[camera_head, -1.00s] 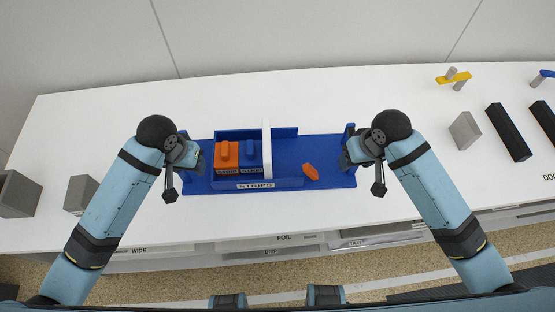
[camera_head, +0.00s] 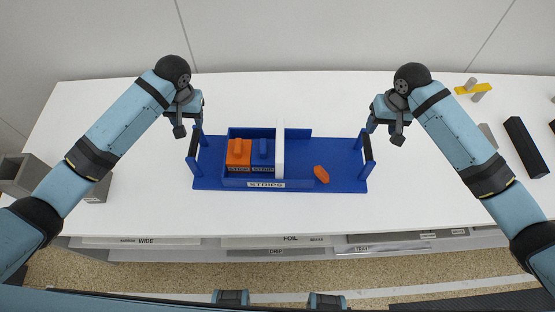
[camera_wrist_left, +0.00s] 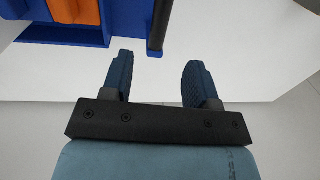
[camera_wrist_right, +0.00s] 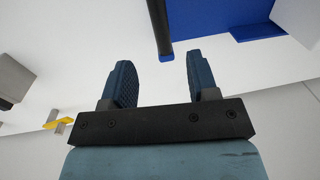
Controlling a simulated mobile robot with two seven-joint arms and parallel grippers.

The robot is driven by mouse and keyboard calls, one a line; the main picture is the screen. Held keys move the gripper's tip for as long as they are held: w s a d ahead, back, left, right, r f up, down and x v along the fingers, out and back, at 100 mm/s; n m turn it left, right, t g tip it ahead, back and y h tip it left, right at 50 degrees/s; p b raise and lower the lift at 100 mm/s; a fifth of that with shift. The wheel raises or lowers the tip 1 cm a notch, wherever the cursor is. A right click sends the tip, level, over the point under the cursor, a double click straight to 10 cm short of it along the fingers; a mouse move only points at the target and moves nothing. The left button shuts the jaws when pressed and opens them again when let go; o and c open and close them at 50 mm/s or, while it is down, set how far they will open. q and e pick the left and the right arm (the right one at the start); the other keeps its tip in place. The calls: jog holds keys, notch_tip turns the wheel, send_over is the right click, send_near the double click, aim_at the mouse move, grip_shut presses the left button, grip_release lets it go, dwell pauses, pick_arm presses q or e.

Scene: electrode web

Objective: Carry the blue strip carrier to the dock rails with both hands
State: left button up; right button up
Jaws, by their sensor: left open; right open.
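The blue strip carrier (camera_head: 345,178) lies flat on the white table, with a black-barred handle at each end. An orange block and a blue block sit in its left compartment; a loose orange piece (camera_head: 321,174) lies on its right part. My left gripper (camera_head: 199,116) is open and empty by the left handle (camera_head: 192,145). In the left wrist view the bar (camera_wrist_left: 159,25) is beyond the fingertips, not between them. My right gripper (camera_head: 369,122) is open and empty by the right handle (camera_head: 367,148), whose bar (camera_wrist_right: 160,28) also stands beyond the fingers.
Grey blocks stand at the left. The table behind and in front of the carrier is clear.

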aim_at(194, 139)
pick_arm(q)
jog(key=f, duration=0.8)
jog(key=a+f, duration=0.1)
jog(key=f, duration=0.3)
jog(key=shift+f, duration=0.2)
pick_arm(e)
jog(key=f, duration=0.8)
jog(key=a+f, duration=0.1)
jog(key=f, duration=0.3)
jog(key=shift+f, duration=0.2)
pick_arm(q)
grip_shut()
pick_arm(e)
grip_shut()
pick_arm(q)
jog(key=shift+w+r, duration=0.15)
jog(key=shift+r, duration=0.15)
pick_arm(e)
jog(key=shift+w+r, duration=0.15)
jog(key=shift+r, duration=0.15)
